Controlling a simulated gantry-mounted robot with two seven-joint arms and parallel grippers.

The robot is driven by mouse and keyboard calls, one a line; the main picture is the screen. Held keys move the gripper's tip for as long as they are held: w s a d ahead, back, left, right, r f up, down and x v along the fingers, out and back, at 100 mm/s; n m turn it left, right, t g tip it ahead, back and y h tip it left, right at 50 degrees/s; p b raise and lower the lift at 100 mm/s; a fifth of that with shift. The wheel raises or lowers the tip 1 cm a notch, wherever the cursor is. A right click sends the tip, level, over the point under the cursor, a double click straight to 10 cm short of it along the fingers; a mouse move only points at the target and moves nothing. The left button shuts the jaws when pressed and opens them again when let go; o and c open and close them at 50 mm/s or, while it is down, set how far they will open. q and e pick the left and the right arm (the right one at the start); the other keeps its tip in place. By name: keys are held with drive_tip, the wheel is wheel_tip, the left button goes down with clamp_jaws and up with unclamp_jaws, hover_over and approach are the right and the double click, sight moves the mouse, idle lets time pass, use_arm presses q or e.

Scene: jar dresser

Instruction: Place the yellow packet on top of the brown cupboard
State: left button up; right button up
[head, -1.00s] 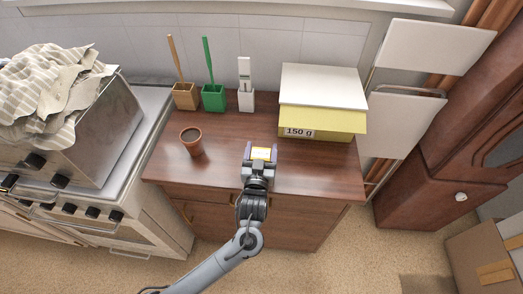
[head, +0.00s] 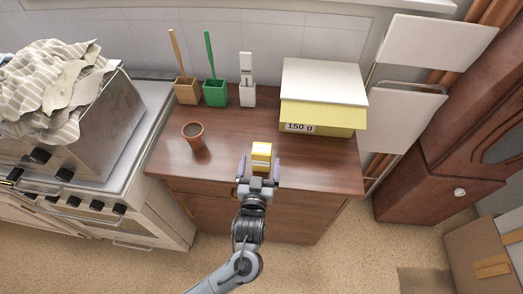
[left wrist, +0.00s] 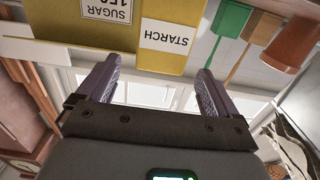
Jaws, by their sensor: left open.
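The yellow packet (head: 261,153) stands upright on the brown cupboard (head: 222,165), near the front edge of its top. Its STARCH label shows upside down in the left wrist view, where the packet (left wrist: 185,12) fills the upper middle. My left gripper (head: 259,172) is open at the front of the packet, and its fingers are apart with nothing held. In the left wrist view, the fingers (left wrist: 158,72) point towards the packet with a gap between them. My right gripper is not in view.
A yellow-and-white box (head: 323,100) sits at the back right of the top. Brown (head: 187,91), green (head: 214,93) and white (head: 247,95) holders stand along the back. A brown pot (head: 194,137) stands at left. The stove (head: 125,170) adjoins the cupboard.

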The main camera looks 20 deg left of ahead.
use_arm(q)
drive_tip(key=s+a+f+m+g+h, duration=0.15)
drive_tip(key=s+f+g+h, duration=0.5)
drive_tip(key=s, duration=0.75)
drive_tip(key=s+a+f+m+g+y, duration=0.1)
drive_tip(key=s+a+g, duration=0.1)
drive_tip(key=s, duration=0.4)
drive_tip(key=s+a+f+m+g+y, duration=0.1)
drive_tip(key=s+a+f+m+g, duration=0.1)
drive_tip(key=s+g, duration=0.3)
drive_tip(key=s+a, duration=0.1)
drive_tip(key=s, duration=0.1)
drive_tip(key=shift+s+a, duration=0.2)
drive_tip(key=shift+s, duration=0.1)
drive_tip(key=shift+g+p, duration=0.25)
drive_tip(key=shift+p, duration=0.05)
wheel_tip(320, 180, up, 35)
drive_tip(key=p, duration=3.5)
wheel_tip(320, 180, down, 26)
drive_tip(key=b, duration=2.5)
drive_tip(key=shift+b, duration=0.4)
